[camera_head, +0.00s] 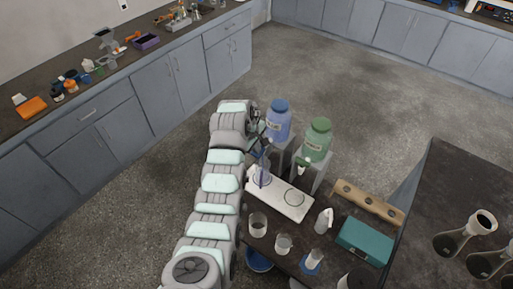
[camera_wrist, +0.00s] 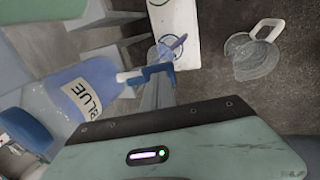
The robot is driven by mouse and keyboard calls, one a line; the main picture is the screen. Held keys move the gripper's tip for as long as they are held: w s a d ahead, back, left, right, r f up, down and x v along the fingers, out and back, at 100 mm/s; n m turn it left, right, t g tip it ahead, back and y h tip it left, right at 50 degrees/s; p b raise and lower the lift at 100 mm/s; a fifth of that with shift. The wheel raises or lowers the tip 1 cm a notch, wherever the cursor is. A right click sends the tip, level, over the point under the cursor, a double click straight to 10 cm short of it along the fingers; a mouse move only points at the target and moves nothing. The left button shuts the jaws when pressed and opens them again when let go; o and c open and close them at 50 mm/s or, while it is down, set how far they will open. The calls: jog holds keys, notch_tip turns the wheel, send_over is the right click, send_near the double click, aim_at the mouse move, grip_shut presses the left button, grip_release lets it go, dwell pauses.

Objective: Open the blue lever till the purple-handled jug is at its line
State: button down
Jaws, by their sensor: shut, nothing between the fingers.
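The blue bottle (camera_head: 279,122), labelled BLUE in the wrist view (camera_wrist: 88,100), stands on a grey block. Its blue lever (camera_wrist: 150,75) sits at the spout on the bottle's right side in the wrist view. The clear jug (camera_head: 262,179) with a purple handle stands below the spout on a white tray (camera_head: 293,204); its handle shows in the wrist view (camera_wrist: 178,43). The jug's line and liquid level are too small to read. My gripper (camera_head: 262,152) is shut and empty, close beside the lever; contact is unclear. My gripper body hides the lower wrist view.
A green bottle (camera_head: 318,140) stands to the right on its own block. A clear jug with a white handle (camera_wrist: 256,58) and other clear vessels (camera_head: 283,244) stand near the tray. A wooden rack (camera_head: 368,202) and teal box (camera_head: 364,240) are to the right.

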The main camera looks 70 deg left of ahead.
aim_at(255, 154)
jog(key=shift+r, duration=0.8)
jog(key=shift+p, duration=0.3)
jog(key=shift+r, duration=0.3)
notch_tip(255, 154, up, 14)
jog(key=shift+s+d+f+p, duration=0.2)
jog(key=shift+s+f+p, duration=0.1)
jog(key=shift+p, duration=0.15)
